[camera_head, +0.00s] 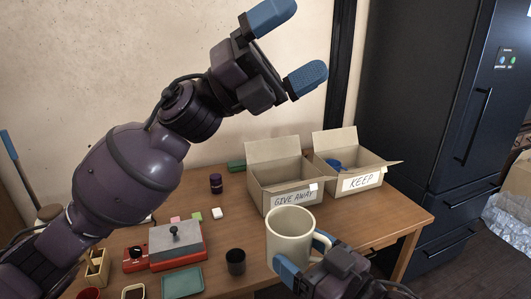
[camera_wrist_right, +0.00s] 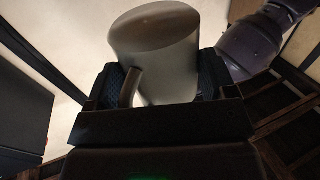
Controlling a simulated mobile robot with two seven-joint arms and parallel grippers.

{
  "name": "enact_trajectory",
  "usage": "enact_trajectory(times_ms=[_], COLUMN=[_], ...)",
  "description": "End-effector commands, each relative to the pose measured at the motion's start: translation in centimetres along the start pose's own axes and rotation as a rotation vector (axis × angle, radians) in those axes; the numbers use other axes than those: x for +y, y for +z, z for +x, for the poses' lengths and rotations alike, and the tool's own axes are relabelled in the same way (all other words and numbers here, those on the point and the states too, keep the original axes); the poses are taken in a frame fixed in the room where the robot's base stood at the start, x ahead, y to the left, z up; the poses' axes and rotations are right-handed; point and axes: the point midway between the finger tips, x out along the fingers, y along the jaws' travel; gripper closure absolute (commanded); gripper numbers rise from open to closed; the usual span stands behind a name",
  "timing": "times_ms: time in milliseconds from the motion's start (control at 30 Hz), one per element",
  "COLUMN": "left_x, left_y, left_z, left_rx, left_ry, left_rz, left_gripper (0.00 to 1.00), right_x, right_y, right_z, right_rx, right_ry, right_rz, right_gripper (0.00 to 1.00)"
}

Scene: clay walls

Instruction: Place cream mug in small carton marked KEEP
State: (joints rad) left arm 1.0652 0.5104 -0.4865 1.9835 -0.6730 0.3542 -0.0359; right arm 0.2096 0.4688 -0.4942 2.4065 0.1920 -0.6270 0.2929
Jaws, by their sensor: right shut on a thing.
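The cream mug (camera_head: 289,236) is upright in my right gripper (camera_head: 303,262), in front of the cartons and above the table's front right part. My right gripper is shut on it; in the right wrist view the mug (camera_wrist_right: 155,45) stands between the two finger pads, its handle toward the camera. The small carton marked KEEP (camera_head: 362,182) stands open at the table's right back, with something blue inside. My left gripper (camera_head: 287,50) is raised high, fingers wide apart and empty.
An open carton marked GIVE AWAY (camera_head: 294,199) stands left of the KEEP carton. A dark cup (camera_head: 235,262), a red and grey device (camera_head: 178,246), a teal tray (camera_head: 182,282) and a dark jar (camera_head: 216,183) are on the table (camera_head: 408,211). A dark fridge (camera_head: 440,120) stands at right.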

Motion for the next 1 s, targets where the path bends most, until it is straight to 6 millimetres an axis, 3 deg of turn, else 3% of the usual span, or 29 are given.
enact_trajectory(times_ms=[100,200,433,567,800,1000], left_x=[-1.2,-1.3,0.5,2.5,6.5,7.9], left_y=[-2.2,-4.2,-7.0,-7.7,-7.5,-6.8], left_z=[2.4,3.6,3.2,1.5,-4.0,-7.8], left_rx=[0.201,0.377,0.748,0.932,1.232,1.428], left_ry=[0.042,0.094,0.262,0.379,0.612,0.769], left_rz=[0.154,0.283,0.537,0.632,0.71,0.728], left_gripper=[0.0,0.0,0.0,0.0,0.0,0.0], right_x=[0.0,0.0,0.0,0.0,0.0,0.0], right_y=[-0.1,-0.1,-0.1,-0.1,-0.1,-0.1], right_z=[0.0,0.0,0.0,0.0,0.0,0.0], right_rx=[0.002,0.002,0.002,0.002,0.002,0.002], right_ry=[0.0,0.0,0.0,0.0,0.0,0.0], right_rz=[-0.001,-0.001,0.0,0.0,0.0,0.0], right_gripper=[0.55,0.55,0.55,0.55,0.55,0.55])
